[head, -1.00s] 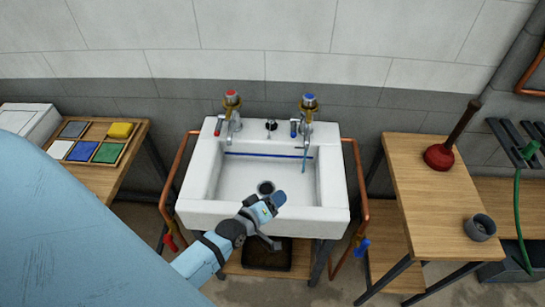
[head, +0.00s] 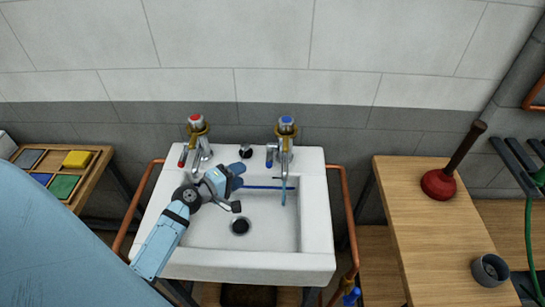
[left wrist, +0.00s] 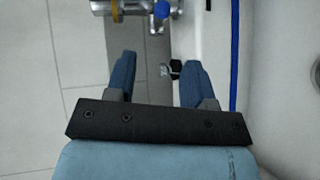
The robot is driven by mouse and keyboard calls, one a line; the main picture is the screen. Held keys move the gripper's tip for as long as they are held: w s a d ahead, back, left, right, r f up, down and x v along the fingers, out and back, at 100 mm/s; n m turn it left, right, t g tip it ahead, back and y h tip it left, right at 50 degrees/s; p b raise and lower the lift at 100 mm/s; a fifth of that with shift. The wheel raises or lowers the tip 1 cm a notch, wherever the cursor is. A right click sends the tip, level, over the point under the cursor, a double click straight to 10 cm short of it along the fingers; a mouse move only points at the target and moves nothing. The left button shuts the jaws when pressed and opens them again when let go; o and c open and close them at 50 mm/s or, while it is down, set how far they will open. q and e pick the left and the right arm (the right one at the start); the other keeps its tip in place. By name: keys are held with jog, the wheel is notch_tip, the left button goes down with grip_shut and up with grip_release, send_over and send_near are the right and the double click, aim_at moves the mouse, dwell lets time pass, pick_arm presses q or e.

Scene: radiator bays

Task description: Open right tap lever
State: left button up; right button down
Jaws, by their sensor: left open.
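The right tap (head: 285,140) stands at the back right of the white sink, with a blue cap and a blue lever (head: 270,156) at its left side. The lever hangs down. My left gripper (head: 238,171) is over the back of the basin, left of this tap and apart from it. It is open and empty. In the left wrist view, its two blue fingers (left wrist: 157,62) are spread, and the blue lever (left wrist: 161,10) shows beyond them at the top edge, with the chrome tap body partly cut off. My right gripper is not in view.
The left tap (head: 197,140), with a red cap, stands at the back left. A small black and chrome fitting (head: 246,152) sits between the taps. A wooden table (head: 425,225) with a red plunger (head: 440,183) stands at the right. Copper pipes flank the sink (head: 265,263).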

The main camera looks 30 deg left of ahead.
aim_at(269, 160)
pick_arm(q)
jog(key=p+x, duration=0.1)
jog(key=x, duration=1.1)
jog(key=shift+w+d, duration=0.2)
jog(key=shift+w, duration=0.1)
jog(key=shift+c, duration=0.5)
grip_shut()
